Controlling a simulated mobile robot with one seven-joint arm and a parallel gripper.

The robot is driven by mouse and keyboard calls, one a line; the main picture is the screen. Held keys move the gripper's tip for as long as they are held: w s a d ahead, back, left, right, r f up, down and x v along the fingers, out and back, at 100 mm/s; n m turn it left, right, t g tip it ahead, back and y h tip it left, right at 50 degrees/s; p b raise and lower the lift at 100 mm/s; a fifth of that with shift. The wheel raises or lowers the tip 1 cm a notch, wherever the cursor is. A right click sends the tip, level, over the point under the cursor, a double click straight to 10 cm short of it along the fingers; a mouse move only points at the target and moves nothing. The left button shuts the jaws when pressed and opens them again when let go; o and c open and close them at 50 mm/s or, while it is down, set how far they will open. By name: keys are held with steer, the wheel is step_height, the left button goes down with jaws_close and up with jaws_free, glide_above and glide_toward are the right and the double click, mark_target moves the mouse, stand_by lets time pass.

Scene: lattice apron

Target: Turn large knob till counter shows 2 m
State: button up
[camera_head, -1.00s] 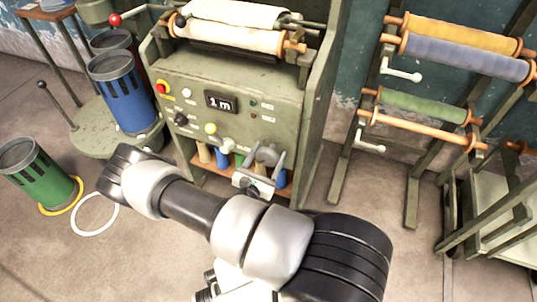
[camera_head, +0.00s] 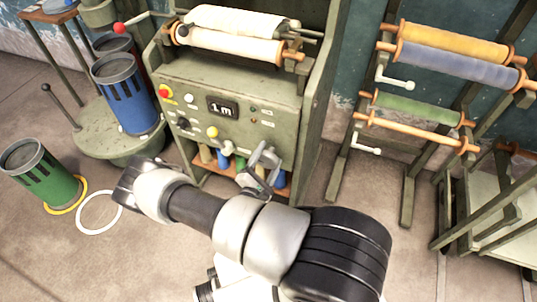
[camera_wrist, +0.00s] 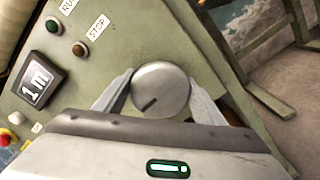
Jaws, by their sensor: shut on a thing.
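The large knob (camera_wrist: 160,88) is a round grey disc with a dark index mark pointing to its lower left in the wrist view. My gripper (camera_wrist: 158,95) is shut on it, one finger on each side. In the head view, my gripper (camera_head: 262,160) is at the lower right of the green machine's front panel and largely hides the knob. The counter (camera_head: 222,109) is a dark display reading 1 m. It also shows, tilted, in the wrist view (camera_wrist: 38,83).
RUN and STOP labels with small lamps (camera_wrist: 80,50) lie beside the knob. A red button (camera_head: 165,91) and a small dark knob (camera_head: 183,124) are at the panel's left. Fabric rolls (camera_head: 240,45) lie on top of the machine. A rack of rolls (camera_head: 460,70) stands at the right.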

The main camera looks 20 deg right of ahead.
steer(key=m+p, duration=0.3)
steer(key=m, duration=0.3)
steer(key=shift+f, duration=0.1)
steer(key=shift+m, duration=0.3)
stand_by(0.3)
steer(key=o, duration=1.1)
steer(key=shift+c, duration=0.2)
steer(key=shift+a, duration=0.1)
